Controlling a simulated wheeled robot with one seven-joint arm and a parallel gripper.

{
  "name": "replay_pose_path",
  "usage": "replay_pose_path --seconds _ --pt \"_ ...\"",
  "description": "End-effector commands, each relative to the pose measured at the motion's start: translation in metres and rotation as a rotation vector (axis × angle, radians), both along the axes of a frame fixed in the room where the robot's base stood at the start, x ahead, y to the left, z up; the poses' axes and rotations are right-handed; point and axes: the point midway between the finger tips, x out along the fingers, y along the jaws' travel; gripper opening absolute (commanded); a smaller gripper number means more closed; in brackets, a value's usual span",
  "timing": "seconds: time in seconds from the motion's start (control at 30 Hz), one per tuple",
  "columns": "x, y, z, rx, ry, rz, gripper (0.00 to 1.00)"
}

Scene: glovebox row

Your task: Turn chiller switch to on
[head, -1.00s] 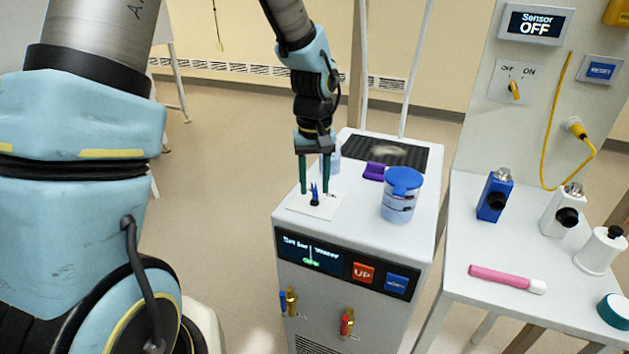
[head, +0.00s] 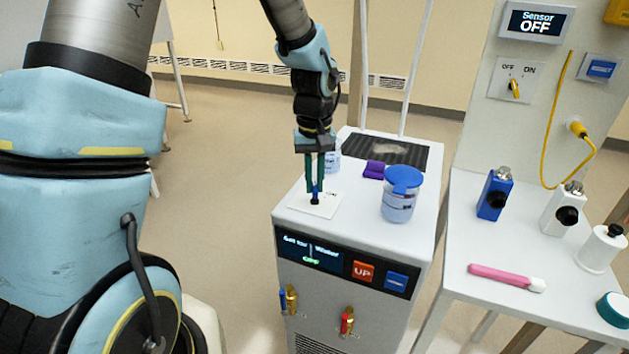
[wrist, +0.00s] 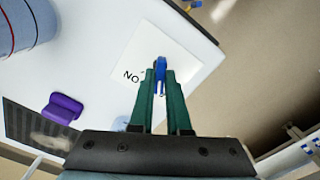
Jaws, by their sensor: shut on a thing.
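The chiller (head: 300,222) is a white cabinet with a dark front display. On its top lies a white switch plate (head: 328,206) with a small blue switch lever (head: 315,198). My gripper (head: 315,186) points down over the plate, its green fingers shut on the blue lever. In the wrist view the blue lever (wrist: 160,68) shows between the fingertips (wrist: 160,74), beside printed lettering on the plate (wrist: 135,60). The fingers hide part of the lever and plate. The small green display text is hard to read.
A blue-lidded jar (head: 399,200) and a purple block (head: 374,170) stand on the chiller top. A translucent container (head: 331,160) stands behind the fingers. At right, a table (head: 458,240) holds bottles and a pink marker (head: 500,276). A panel reads Sensor OFF (head: 535,22).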

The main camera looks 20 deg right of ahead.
Motion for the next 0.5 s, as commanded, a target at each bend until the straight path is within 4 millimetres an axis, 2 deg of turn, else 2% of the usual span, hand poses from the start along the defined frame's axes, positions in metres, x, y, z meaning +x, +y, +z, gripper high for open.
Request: replay_pose_path --seconds 0.27,0.5 --pt "0.0002 0.0004 0.0006 0.000 0.000 -0.027 0.00" --pt "0.0000 0.0002 0.0013 0.000 0.001 -0.151 0.00"
